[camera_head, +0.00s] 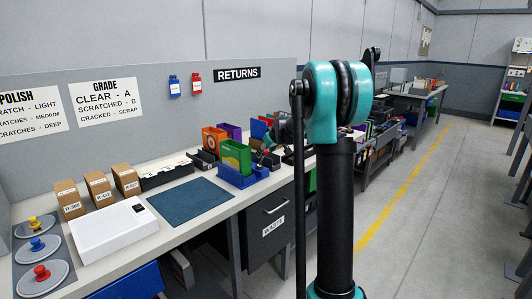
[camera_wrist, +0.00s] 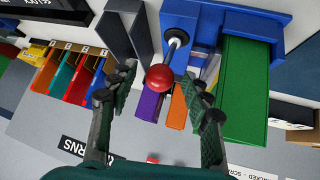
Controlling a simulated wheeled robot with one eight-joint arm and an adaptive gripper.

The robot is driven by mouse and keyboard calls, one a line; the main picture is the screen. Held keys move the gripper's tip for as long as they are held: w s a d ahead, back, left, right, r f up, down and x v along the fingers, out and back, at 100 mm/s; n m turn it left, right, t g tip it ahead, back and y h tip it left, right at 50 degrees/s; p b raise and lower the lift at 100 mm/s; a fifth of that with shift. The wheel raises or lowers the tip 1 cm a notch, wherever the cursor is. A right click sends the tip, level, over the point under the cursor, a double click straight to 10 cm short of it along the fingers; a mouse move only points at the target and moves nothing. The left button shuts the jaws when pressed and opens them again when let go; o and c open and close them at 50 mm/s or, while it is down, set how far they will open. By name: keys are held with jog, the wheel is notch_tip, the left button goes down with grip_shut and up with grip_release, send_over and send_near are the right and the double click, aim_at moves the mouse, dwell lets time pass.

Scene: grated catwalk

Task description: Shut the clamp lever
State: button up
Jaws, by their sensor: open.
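The clamp lever is a metal rod with a red ball knob (camera_wrist: 160,78), rising from a blue clamp body (camera_wrist: 205,18) in the wrist view. A green case (camera_wrist: 243,90) stands in the clamp body. My gripper (camera_wrist: 160,72) is open, with one finger on each side of the knob. I cannot tell whether either finger touches it. In the head view the blue clamp (camera_head: 243,179) with the green case (camera_head: 236,156) sits on the workbench. My gripper there is partly hidden behind my arm, close to the clamp's right side.
A dark blue mat (camera_head: 190,202) lies on the bench left of the clamp. A white box (camera_head: 106,230), small cardboard boxes (camera_head: 98,187) and a dark tray (camera_head: 166,175) stand further left. Coloured cases (camera_wrist: 80,75) stand close around the clamp. The floor aisle (camera_head: 420,220) is clear.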

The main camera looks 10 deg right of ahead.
jog(key=v, duration=1.2)
jog(key=shift+s+d+f, duration=0.1)
jog(key=shift+f, duration=0.05)
